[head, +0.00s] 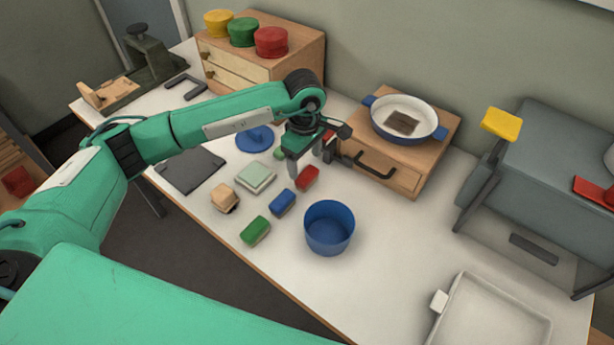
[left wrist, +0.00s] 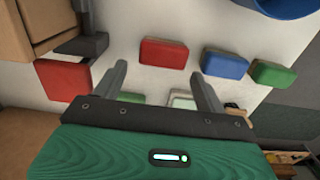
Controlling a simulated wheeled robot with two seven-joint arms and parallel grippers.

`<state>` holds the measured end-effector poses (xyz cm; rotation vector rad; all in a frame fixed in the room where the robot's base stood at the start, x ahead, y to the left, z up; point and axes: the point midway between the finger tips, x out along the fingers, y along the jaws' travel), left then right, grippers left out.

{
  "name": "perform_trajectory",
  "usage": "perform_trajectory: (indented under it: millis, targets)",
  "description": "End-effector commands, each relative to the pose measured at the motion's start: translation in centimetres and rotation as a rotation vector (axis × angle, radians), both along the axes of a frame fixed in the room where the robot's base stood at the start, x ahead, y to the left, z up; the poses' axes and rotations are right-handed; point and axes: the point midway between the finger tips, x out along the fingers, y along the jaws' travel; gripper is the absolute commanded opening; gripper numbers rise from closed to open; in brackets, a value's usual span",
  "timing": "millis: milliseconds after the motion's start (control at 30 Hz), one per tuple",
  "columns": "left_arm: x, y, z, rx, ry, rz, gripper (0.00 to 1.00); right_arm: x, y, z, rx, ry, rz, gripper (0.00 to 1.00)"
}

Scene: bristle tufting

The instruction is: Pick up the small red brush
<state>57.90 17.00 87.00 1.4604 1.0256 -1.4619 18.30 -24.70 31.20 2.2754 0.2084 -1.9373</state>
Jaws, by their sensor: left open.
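A small red block, apparently the red brush (head: 307,178), lies on the white table, in a row with a blue block (head: 283,203) and a green block (head: 256,231). My left gripper (head: 309,165) is open and empty above the table, just behind this red block. In the left wrist view, the red block (left wrist: 164,52) shows just ahead of the fingertips of the left gripper (left wrist: 158,74), with nothing between the fingers. A second red block (left wrist: 63,80) lies left of the fingers beside the dark drawer handle. No bristles can be made out. My right gripper is not in view.
A blue pot (head: 329,230) stands right of the row. A wooden drawer box (head: 390,178) with a dark handle (head: 375,167) and a pan (head: 404,119) on top stands close behind my gripper. A pale green block (head: 256,178) and a wooden block (head: 224,198) lie left.

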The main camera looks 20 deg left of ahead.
Motion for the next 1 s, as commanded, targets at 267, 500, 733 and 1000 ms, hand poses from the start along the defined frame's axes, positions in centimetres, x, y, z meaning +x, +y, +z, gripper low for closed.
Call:
perform_trajectory:
  millis: [267, 500, 733, 1000]
  targets:
    - [-0.7, -0.7, -2.8, -0.001, 0.004, 0.000, 0.73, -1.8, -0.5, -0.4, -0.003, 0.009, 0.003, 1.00]
    - [-0.6, -0.7, -5.2, 0.000, -0.001, 0.000, 0.73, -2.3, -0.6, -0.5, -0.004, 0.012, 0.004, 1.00]
    - [-0.6, -0.7, -5.3, -0.001, -0.002, 0.000, 0.69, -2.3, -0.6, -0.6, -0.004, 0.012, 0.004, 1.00]
    - [-0.6, -0.7, -5.2, -0.001, -0.002, 0.000, 0.39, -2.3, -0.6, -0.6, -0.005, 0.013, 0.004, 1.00]
